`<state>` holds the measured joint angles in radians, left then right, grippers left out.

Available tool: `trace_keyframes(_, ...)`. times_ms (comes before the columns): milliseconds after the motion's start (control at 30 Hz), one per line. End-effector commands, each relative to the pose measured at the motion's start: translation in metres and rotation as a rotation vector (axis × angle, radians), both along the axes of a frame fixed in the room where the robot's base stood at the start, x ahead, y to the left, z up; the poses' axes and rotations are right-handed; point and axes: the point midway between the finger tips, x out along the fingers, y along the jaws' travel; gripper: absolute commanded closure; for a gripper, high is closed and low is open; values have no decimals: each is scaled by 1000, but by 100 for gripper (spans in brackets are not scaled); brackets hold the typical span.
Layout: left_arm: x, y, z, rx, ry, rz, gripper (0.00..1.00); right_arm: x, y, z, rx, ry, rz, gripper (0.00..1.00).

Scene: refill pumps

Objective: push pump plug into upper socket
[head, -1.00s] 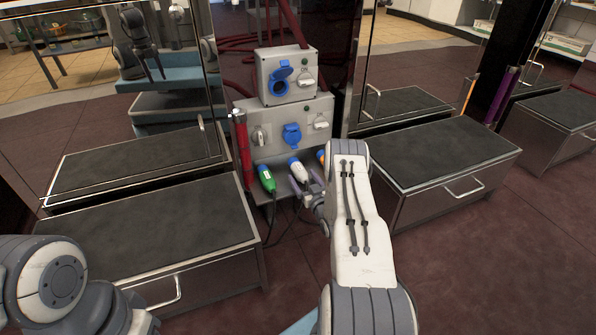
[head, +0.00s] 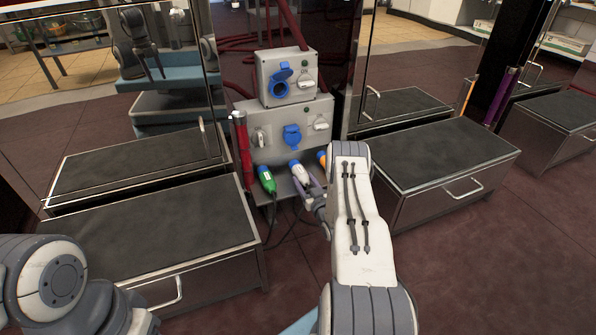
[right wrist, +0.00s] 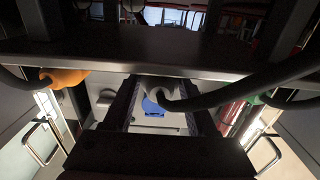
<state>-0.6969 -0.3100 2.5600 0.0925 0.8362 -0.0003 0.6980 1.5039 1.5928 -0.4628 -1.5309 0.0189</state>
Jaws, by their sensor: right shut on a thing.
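The upper socket (head: 280,82) is blue with its lid raised, on the left of the upper grey box. A white plug with a blue end (head: 296,168) stands at the front of the lower box, between a green plug (head: 267,180) and an orange plug (head: 321,158).
The lower grey box (head: 262,153) carries another blue socket (head: 292,135), closed. Low dark-topped cabinets stand left (head: 160,225) and right (head: 440,155). A red upright cylinder (head: 242,150) stands at the box's left edge. Dark cables hang below the plugs.

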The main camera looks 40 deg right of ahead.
Motion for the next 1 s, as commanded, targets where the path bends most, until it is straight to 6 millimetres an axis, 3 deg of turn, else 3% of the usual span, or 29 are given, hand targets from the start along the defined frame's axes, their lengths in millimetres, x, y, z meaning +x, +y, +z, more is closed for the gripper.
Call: trace_keyframes(1000,0,0,25,0,0,0,50,-41,10,0,2,3,-1,100)
